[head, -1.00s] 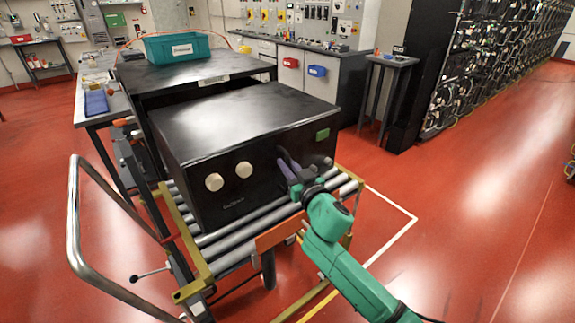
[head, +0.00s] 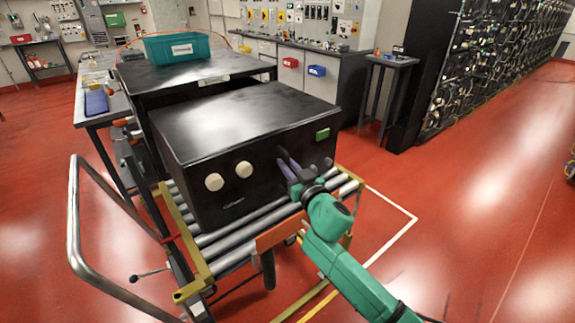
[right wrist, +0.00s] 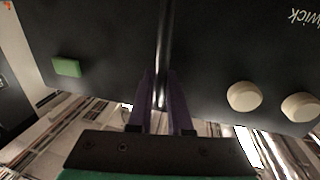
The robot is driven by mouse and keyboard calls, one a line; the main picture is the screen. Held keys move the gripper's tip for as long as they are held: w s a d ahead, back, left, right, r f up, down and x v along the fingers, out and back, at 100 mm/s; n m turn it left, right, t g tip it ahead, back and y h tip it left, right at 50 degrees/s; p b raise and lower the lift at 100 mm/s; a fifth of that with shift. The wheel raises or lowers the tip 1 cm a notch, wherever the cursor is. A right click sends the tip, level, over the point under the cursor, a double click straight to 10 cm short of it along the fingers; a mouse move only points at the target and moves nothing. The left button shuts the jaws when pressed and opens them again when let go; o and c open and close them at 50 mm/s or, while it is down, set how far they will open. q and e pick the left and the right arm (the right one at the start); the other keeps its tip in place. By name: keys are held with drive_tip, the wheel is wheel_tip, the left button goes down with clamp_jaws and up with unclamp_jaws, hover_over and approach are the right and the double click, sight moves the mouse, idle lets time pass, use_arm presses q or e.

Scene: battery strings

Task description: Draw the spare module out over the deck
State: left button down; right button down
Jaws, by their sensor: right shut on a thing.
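The spare module (head: 245,125) is a large black box with two cream round knobs and a green label on its front face. It rests on the roller deck (head: 228,262) of a yellow-framed cart, its back end near the dark bench opening. My right gripper (head: 287,165) is at the front face, right of the knobs. In the right wrist view, the purple fingers (right wrist: 160,105) are shut on the module's dark vertical handle bar (right wrist: 163,50). The module's back end is partly hidden from view. My left gripper is not in view.
A dark bench (head: 195,75) behind the module carries a teal bin (head: 178,48). The cart has a bent metal push handle (head: 75,225) at left. A small side table (head: 390,62) and battery racks (head: 500,60) stand to the right. Red floor is clear at right.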

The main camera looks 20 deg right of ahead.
idle(0.3)
drive_tip(key=shift+s+d+f+p, duration=0.1)
drive_tip(key=shift+s+d+p, duration=0.1)
drive_tip(key=shift+s, duration=0.3)
drive_tip(key=shift+s+d+f+p, duration=0.1)
drive_tip(key=shift+s+d, duration=0.05)
drive_tip(key=shift+s, duration=0.3)
drive_tip(key=c, duration=0.8)
unclamp_jaws()
drive_tip(key=shift+s+r, duration=0.15)
drive_tip(key=shift+c, duration=0.2)
drive_tip(key=s+d+b, duration=0.2)
drive_tip(key=s, duration=1.2)
drive_tip(key=shift+d, duration=0.35)
